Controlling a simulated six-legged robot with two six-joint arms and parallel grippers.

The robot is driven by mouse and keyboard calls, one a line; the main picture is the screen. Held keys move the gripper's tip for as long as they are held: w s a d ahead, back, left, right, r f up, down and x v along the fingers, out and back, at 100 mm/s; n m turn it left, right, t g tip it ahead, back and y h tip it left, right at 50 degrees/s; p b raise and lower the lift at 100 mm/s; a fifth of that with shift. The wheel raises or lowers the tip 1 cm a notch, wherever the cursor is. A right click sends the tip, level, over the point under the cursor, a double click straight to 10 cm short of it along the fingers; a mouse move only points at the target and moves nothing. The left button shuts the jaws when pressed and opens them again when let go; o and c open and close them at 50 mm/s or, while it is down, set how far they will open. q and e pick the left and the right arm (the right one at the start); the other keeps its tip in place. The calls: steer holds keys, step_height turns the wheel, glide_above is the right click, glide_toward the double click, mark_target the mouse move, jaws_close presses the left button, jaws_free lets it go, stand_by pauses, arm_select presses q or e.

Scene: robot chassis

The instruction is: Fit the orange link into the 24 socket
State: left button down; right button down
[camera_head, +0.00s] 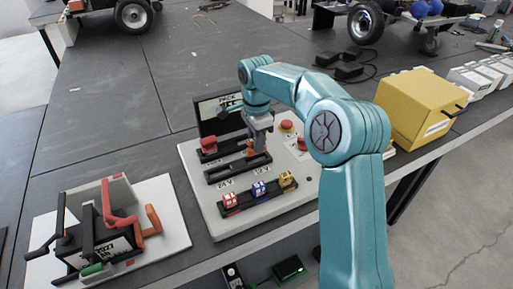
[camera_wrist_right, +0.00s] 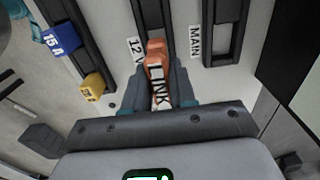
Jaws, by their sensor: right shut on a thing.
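The orange link (camera_wrist_right: 156,60), marked LINK, is between the fingers of my right gripper (camera_wrist_right: 160,95) in the wrist view. In the head view the link (camera_head: 250,150) is a small patch under my right gripper (camera_head: 258,148). The 12 V label (camera_wrist_right: 135,50) shows beside the link in the wrist view. The gripper hides the 24 socket, so I cannot tell whether the link touches it. My left gripper is not in view.
A front rail holds red, blue (camera_head: 259,188) and yellow (camera_head: 287,180) fuses. A red handle (camera_head: 208,145) stands on the back rail, before a black panel. A red button (camera_head: 287,126) is at the back. A crank fixture (camera_head: 110,225) is left; a yellow box (camera_head: 418,105) is right.

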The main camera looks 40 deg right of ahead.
step_height(320, 180, up, 15)
steer(key=p, duration=0.8)
glide_above(219, 163)
steer(key=s+a, duration=0.3)
steer(key=s, duration=0.1)
steer(key=f, duration=1.4)
steer(key=shift+d, duration=0.25)
step_height(219, 163, down, 5)
steer(key=shift+r, duration=0.1)
steer(key=shift+f, duration=0.2)
steer(key=c, duration=0.9)
jaws_free()
steer(key=shift+r, duration=0.1)
